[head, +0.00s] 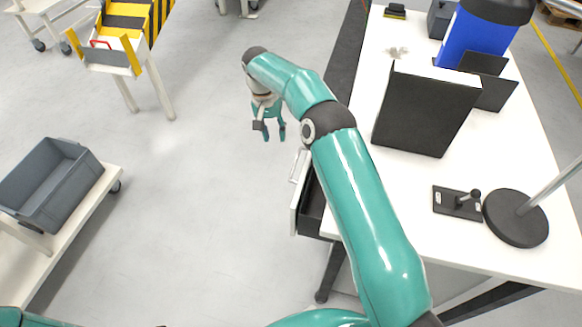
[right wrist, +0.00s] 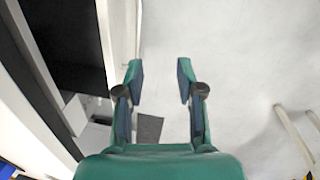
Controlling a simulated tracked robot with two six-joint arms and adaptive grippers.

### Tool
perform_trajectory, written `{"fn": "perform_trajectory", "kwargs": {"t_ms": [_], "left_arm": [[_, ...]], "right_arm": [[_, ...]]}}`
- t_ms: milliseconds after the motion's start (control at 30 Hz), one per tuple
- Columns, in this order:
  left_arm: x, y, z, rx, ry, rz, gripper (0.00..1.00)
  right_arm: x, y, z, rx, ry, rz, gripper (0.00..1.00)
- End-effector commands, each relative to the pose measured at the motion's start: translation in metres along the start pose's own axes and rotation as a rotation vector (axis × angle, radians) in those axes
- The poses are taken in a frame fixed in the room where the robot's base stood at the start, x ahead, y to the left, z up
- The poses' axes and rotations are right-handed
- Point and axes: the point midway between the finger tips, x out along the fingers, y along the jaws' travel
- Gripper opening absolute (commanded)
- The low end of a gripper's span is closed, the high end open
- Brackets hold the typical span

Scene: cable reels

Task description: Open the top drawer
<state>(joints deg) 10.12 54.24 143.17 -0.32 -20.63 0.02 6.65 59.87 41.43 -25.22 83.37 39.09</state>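The top drawer (head: 297,205) is under the left edge of the white table. It stands partly open, with its white front away from the table and a dark interior showing behind it. A pale handle (head: 298,166) is on its front. My right gripper (head: 274,133) is open and empty, beyond the drawer front and left of the table edge. In the right wrist view, my right gripper (right wrist: 160,75) has its fingers apart over bare floor, and the white drawer front (right wrist: 117,40) is just left of them. My arm hides part of the drawer. My left gripper is out of view.
The white table (head: 400,215) carries a black upright holder (head: 425,110), a blue bin (head: 478,38) and a round black stand base (head: 515,218). A grey crate (head: 50,185) sits on a cart at the left. Floor left of the drawer is clear.

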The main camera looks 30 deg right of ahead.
Motion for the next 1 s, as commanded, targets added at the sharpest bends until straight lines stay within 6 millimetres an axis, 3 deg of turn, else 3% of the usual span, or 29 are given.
{"fn": "perform_trajectory", "kwargs": {"t_ms": [200,367,567,1000], "left_arm": [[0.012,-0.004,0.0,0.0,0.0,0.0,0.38],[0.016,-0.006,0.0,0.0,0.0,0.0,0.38],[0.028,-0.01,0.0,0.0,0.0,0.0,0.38],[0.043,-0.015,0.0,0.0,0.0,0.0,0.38]], "right_arm": [[-0.032,0.025,-0.009,0.142,0.009,0.054,0.37],[-0.029,0.029,-0.01,0.162,0.007,0.064,0.37],[0.0,0.032,-0.009,0.161,0.005,0.065,0.37],[0.092,0.037,-0.009,0.159,0.005,0.064,0.37]]}}
